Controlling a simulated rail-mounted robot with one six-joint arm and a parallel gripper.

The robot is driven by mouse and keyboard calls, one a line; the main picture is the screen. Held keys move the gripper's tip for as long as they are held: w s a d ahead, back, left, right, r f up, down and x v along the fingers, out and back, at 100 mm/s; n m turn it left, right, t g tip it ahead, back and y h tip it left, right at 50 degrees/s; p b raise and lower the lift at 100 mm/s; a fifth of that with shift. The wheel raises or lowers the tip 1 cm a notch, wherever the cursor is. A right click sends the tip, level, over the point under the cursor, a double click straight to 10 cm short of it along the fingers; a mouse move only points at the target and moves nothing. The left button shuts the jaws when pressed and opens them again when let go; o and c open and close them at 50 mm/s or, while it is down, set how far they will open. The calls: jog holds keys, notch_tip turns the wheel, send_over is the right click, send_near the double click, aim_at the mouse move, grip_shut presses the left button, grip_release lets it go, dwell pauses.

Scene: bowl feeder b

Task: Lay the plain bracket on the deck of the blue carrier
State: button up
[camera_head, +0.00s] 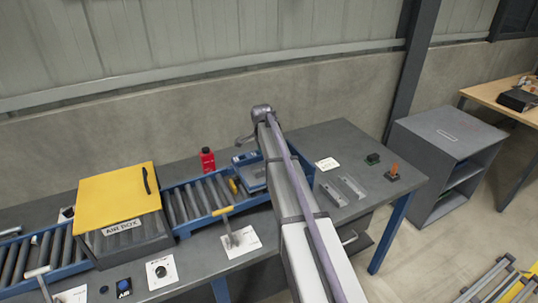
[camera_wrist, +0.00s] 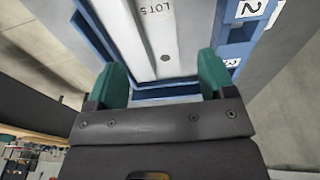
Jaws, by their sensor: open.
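In the head view two light grey metal pieces, bracket-like, lie on the right part of the bench: a left one (camera_head: 333,194) and a right one (camera_head: 352,187). I cannot tell which is plain. A blue carrier (camera_head: 252,176) with a grey deck sits at the right end of the roller conveyor, partly hidden by my arm. In the wrist view my gripper (camera_wrist: 163,76) is open, its green fingers apart. A pale grey surface (camera_wrist: 150,40) with a hole and "LOTS" lettering shows ahead between them, edged in blue. Contact is unclear.
A yellow-lidded box (camera_head: 120,205) straddles the roller conveyor (camera_head: 200,195). A red bottle (camera_head: 207,160) stands behind it. Blue parts with number labels (camera_wrist: 250,10) show in the wrist view.

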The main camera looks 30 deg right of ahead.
notch_tip(320, 180, up, 7)
jog(key=p, duration=0.5)
jog(key=s+a+n+y, duration=0.1)
jog(key=s+a+n, duration=0.9)
jog(key=s, duration=0.6)
jog(key=s+a+n, duration=0.8)
jog(key=s+a, duration=0.3)
jog(key=s, duration=0.4)
notch_tip(320, 180, down, 7)
jog(key=b, duration=0.7)
jog(key=shift+a, duration=0.15)
